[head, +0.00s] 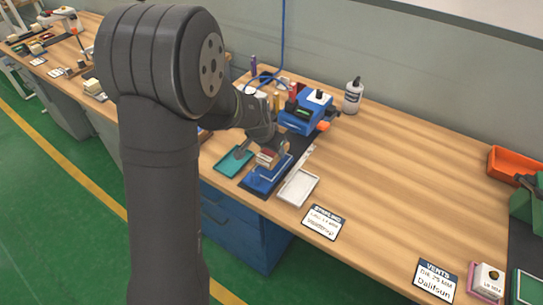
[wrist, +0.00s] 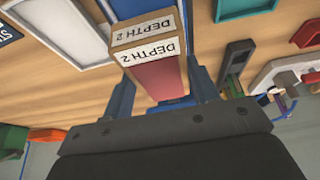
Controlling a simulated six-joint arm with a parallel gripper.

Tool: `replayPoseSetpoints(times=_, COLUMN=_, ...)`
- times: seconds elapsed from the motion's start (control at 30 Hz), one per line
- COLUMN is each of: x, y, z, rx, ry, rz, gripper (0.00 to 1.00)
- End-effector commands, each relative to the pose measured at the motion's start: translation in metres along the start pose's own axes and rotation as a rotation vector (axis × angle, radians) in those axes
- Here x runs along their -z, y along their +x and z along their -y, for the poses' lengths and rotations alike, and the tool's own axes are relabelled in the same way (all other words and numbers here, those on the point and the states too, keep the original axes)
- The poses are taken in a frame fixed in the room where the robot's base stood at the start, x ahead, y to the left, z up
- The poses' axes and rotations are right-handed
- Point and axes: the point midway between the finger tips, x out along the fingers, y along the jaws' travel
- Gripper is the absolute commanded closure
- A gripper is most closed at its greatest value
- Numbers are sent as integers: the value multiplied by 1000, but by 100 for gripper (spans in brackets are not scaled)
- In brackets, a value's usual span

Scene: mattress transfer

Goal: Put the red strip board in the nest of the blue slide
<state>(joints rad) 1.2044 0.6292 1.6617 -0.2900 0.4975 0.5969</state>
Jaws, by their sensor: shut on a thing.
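The red strip board (wrist: 160,78) is in my gripper in the wrist view, between two blue fingers. It has a red face, a brown edge and a white label reading "DEPTH 2". In the head view my gripper (head: 271,152) holds the board (head: 266,159) above the blue slide (head: 262,178), which lies on a dark mat at the table's front edge. The board and gripper hide part of the slide, and its nest cannot be made out. I cannot tell whether the board touches the slide.
A teal tray (head: 229,168) lies just left of the slide and a white tray (head: 298,188) just right. A blue machine (head: 298,120) stands behind, with a white bottle (head: 353,96) to its right. A sign card (head: 323,222) lies in front. The table's middle right is clear.

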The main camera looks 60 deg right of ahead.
Motion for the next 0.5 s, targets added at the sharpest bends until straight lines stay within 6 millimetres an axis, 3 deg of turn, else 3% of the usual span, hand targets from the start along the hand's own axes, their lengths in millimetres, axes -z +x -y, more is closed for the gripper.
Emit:
replayPoseSetpoints(times=0.23, x=-14, y=31, z=-1, rx=-1, ry=0, rz=3, gripper=71)
replayPoseSetpoints(times=0.5, x=-14, y=33, z=-1, rx=0, ry=0, rz=1, gripper=71)
